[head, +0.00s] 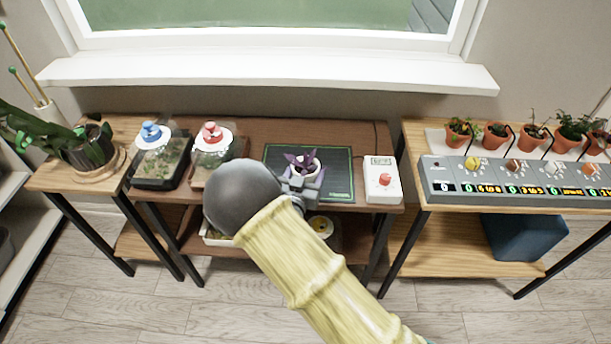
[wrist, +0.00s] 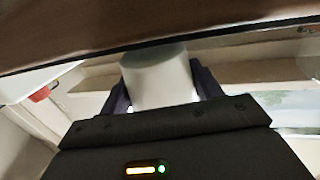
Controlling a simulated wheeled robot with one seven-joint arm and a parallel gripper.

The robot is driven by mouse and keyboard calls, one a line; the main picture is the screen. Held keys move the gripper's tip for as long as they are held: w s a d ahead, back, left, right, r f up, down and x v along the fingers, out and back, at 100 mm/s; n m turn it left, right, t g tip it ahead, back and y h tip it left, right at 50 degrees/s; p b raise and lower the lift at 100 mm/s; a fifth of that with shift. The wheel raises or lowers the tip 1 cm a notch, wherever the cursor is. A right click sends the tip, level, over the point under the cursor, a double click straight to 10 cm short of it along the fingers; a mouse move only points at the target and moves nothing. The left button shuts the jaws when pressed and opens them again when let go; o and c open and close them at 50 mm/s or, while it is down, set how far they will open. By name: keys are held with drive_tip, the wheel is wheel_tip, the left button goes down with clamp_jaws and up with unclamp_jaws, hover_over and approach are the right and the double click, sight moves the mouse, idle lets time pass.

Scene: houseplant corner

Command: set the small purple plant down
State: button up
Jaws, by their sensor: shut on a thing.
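The small purple plant (head: 299,161) shows in the head view in a pale pot, over the dark green mat (head: 340,184) on the middle table. My gripper (head: 303,184) is shut on its pot. In the wrist view the white pot (wrist: 158,80) sits between the two dark fingers of my gripper (wrist: 160,90). The leaves do not show in the wrist view. I cannot tell whether the pot touches the mat. My arm hides part of the table's front.
A white box with a red knob (head: 383,180) stands right of the mat. Two clear containers, one with a blue knob (head: 151,132) and one with a red knob (head: 212,132), stand left. Several potted plants line the right table behind a grey panel (head: 510,182). The mat's right part is clear.

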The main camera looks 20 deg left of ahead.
drive_tip(key=shift+f, duration=0.65)
drive_tip(key=shift+f, duration=0.1)
drive_tip(key=o, duration=1.1)
drive_tip(key=shift+o, duration=0.2)
drive_tip(key=shift+r, duration=0.2)
drive_tip(key=s, duration=1.2)
drive_tip(key=shift+d+r, duration=0.15)
drive_tip(key=shift+r, duration=0.05)
drive_tip(key=shift+s, duration=0.1)
